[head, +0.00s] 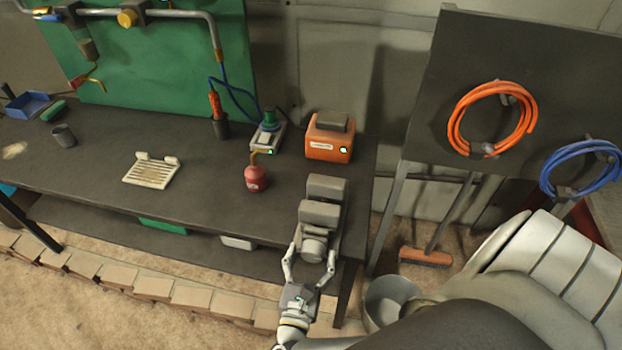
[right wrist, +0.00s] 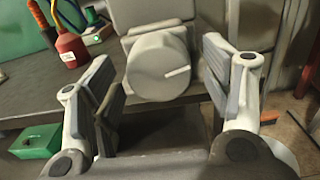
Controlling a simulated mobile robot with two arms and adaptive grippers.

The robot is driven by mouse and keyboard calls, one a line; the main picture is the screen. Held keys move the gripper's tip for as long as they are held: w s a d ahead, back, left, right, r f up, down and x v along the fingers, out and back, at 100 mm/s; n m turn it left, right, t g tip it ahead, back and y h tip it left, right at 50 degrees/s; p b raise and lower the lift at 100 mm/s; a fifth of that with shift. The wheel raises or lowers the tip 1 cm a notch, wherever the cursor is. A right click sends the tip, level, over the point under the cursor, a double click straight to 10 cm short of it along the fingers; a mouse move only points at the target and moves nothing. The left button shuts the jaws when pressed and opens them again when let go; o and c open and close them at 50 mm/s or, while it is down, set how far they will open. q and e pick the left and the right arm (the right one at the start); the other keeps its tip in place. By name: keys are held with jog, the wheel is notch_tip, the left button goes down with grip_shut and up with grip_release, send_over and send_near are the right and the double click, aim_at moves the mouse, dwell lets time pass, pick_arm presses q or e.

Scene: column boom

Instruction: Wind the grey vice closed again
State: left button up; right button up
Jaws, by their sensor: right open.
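The grey vice (head: 326,187) stands at the right front corner of the dark workbench, with two blocky jaws one behind the other. My right gripper (head: 311,256) is open, one finger on each side of the knob. In the right wrist view both fingers (right wrist: 160,85) stand apart from the knob with room on either side. My left gripper is not in view.
An orange box (head: 330,145) stands behind the vice and a red canister (head: 255,178) to its left on the workbench (head: 205,200). A metal bucket (head: 388,298) and a broom (head: 426,257) are on the floor to the right. The bench's middle has bare room.

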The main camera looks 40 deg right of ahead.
jog(key=c, duration=1)
jog(key=shift+c, duration=0.2)
jog(key=shift+m, duration=0.3)
jog(key=shift+f+m, duration=0.1)
jog(key=shift+m, duration=1.1)
jog(key=shift+w+m+b, duration=0.1)
jog(key=shift+m+b, duration=0.75)
jog(key=shift+m, duration=1.15)
jog(key=o, duration=1)
